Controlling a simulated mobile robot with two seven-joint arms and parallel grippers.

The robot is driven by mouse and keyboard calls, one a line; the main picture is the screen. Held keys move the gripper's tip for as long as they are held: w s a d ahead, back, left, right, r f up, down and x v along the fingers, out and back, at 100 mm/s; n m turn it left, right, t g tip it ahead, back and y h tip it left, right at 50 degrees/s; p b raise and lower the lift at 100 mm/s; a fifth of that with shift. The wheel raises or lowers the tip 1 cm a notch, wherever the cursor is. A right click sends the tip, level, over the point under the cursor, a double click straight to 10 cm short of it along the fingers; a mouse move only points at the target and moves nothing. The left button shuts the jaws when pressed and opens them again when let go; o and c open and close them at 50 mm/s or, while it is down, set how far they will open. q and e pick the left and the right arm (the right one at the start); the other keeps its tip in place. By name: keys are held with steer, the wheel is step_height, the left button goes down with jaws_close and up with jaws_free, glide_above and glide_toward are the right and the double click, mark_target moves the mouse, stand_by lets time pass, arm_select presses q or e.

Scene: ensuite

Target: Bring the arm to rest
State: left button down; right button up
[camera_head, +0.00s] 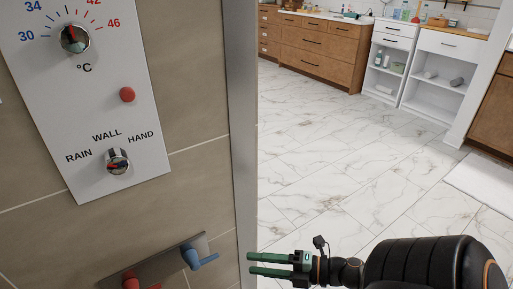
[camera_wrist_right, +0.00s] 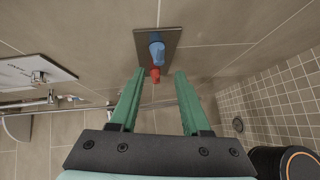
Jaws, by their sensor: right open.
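My right gripper (camera_head: 250,263) comes in from the right in the head view, with its two green fingers apart and nothing between them. It points left toward the tiled wall and is apart from the blue lever (camera_head: 199,258) and the red lever (camera_head: 131,281). In the right wrist view my right gripper (camera_wrist_right: 160,75) has its fingers spread, with the blue lever (camera_wrist_right: 157,47) and red lever (camera_wrist_right: 156,75) on their dark plate (camera_wrist_right: 172,34) seen beyond the tips. My left gripper is not in view.
A white shower panel (camera_head: 150,150) with a temperature knob (camera_head: 74,39), a red button (camera_head: 127,94) and a mode knob (camera_head: 118,161) is on the left wall. A grey vertical edge (camera_head: 243,130) ends that wall. Open marble floor (camera_head: 340,150) lies beyond, with wooden cabinets (camera_head: 320,50) at the back.

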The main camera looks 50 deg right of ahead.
stand_by(0.3)
